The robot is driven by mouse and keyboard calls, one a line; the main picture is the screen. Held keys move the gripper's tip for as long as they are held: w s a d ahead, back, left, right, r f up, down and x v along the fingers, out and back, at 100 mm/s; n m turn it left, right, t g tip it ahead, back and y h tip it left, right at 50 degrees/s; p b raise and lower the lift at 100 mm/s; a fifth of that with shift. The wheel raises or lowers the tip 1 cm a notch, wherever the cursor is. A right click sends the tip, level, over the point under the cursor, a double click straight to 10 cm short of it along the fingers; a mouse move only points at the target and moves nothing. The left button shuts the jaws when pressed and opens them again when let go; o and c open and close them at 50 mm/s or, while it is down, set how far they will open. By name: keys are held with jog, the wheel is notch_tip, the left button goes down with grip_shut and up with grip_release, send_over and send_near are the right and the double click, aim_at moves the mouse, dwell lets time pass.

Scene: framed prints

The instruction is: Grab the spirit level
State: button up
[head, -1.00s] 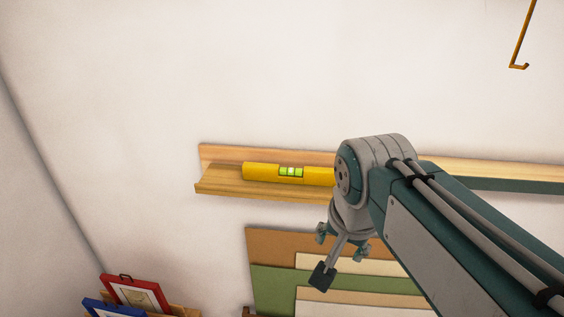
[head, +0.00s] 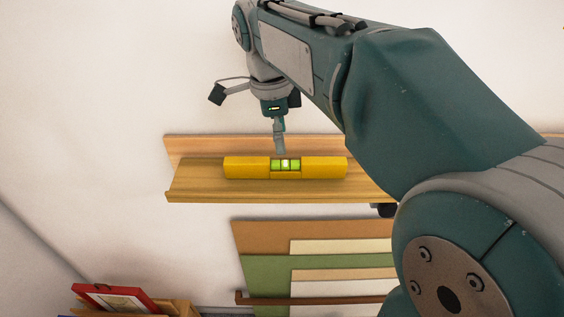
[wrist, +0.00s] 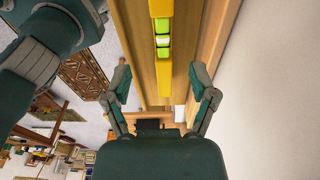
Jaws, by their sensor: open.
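The yellow spirit level (head: 244,167), with a green vial in its middle, lies lengthwise on a wooden wall ledge (head: 195,180). In the head view my gripper (head: 280,150) is pointed down above the ledge, close to the level's middle; one finger shows clearly. In the wrist view my gripper (wrist: 162,88) has its two fingers spread wide with nothing between them gripped. The level (wrist: 163,75) shows beyond the fingertips, running up the picture between them, with its top end cut off by the frame. I cannot tell the exact gap between fingertips and level.
The wall above the ledge is bare. Below the ledge, several coloured boards (head: 262,268) lean upright. A red framed print (head: 115,298) stands at the lower left. The wrist view also shows a patterned rug (wrist: 88,70) and room clutter far below.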

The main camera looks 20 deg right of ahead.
aim_at(284, 160)
jog(key=f, duration=0.5)
jog(key=d+f, duration=0.1)
jog(key=f, duration=0.1)
jog(key=shift+f, duration=0.35)
grip_shut()
